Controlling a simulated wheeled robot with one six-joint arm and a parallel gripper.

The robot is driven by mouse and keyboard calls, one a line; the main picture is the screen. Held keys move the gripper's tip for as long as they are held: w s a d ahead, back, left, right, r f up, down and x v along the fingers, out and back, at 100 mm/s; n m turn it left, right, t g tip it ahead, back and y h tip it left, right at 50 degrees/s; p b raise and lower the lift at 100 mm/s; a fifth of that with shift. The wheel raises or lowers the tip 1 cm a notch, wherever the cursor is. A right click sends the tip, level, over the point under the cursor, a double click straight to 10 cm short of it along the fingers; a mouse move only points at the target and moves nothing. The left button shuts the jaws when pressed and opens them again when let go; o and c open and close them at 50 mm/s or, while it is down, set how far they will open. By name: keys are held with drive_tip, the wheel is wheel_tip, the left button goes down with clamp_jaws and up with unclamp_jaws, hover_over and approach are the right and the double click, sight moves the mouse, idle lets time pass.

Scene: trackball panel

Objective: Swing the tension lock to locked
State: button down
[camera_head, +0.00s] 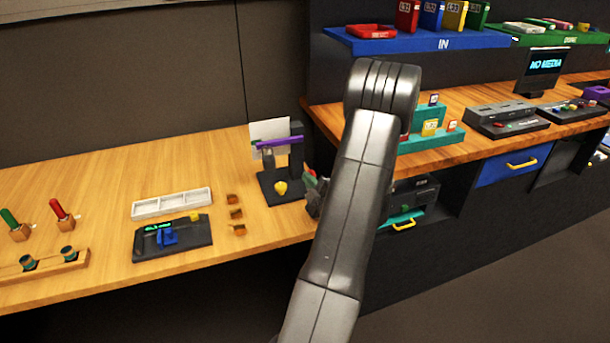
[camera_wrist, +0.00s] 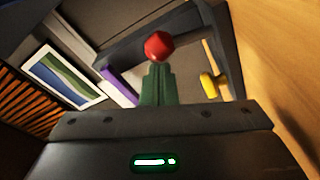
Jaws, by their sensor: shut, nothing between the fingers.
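A dark stand (camera_head: 297,150) with a purple bar (camera_head: 277,143) and a yellow knob (camera_head: 281,188) stands near the right end of the left table. My gripper (camera_head: 312,183) is beside its right side, partly hidden by my arm. In the wrist view my gripper's green fingers (camera_wrist: 158,82) are together and empty. A red faceted knob (camera_wrist: 158,46) shows at their tips; contact cannot be told. The yellow knob (camera_wrist: 209,86) is to the right and the purple bar (camera_wrist: 118,86) to the left. Which part is the tension lock, and its position, I cannot tell.
A black panel (camera_head: 145,250) with a blue part, a white tray (camera_head: 172,203) and small orange blocks (camera_head: 236,213) lie left of the stand. A second bench (camera_head: 462,101) with teal steps and consoles is at right. A light sheet (camera_head: 268,135) stands behind the purple bar.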

drive_tip(key=shift+w+d+p, duration=0.2)
drive_tip(key=shift+d+p, duration=0.4)
drive_tip(key=shift+d, duration=0.25)
